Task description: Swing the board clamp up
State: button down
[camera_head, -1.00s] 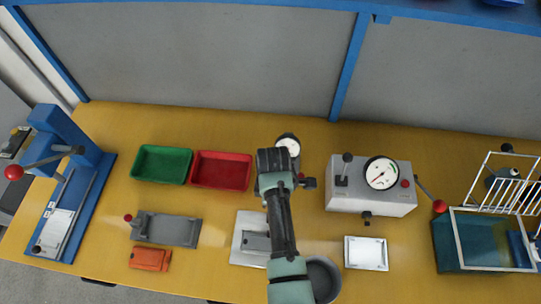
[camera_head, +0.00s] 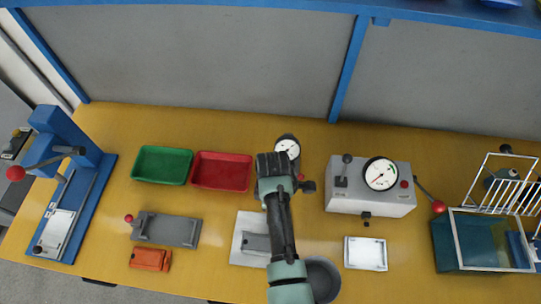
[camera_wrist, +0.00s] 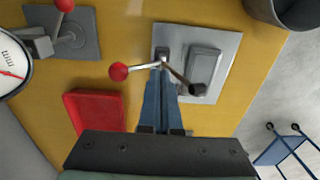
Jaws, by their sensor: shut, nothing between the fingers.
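The board clamp stands on a light plate (camera_wrist: 228,50) beside a raised grey block (camera_wrist: 205,63). In the wrist view its handle ends in a red ball (camera_wrist: 118,71) to the left, and its other arm slants down right to a dark tip (camera_wrist: 197,89) by the block's near end. My gripper (camera_wrist: 163,72) is shut and empty, its blue fingertips by the clamp's pivot; I cannot tell whether they touch it. In the head view the plate (camera_head: 239,248) is partly behind my arm, and my gripper (camera_head: 272,160) shows from behind, its fingertips hidden.
A dial gauge (camera_head: 287,146) stands close to my gripper. The red tray (camera_head: 222,171) and green tray (camera_head: 162,165) lie to the left. A grey cup (camera_head: 323,277) stands right of the plate. A gauge box (camera_head: 350,203) and white tray (camera_head: 366,253) are farther right.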

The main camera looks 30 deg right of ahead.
notch_tip(320, 180, up, 7)
jog(key=p, duration=0.7)
jog(key=shift+s+a, duration=0.1)
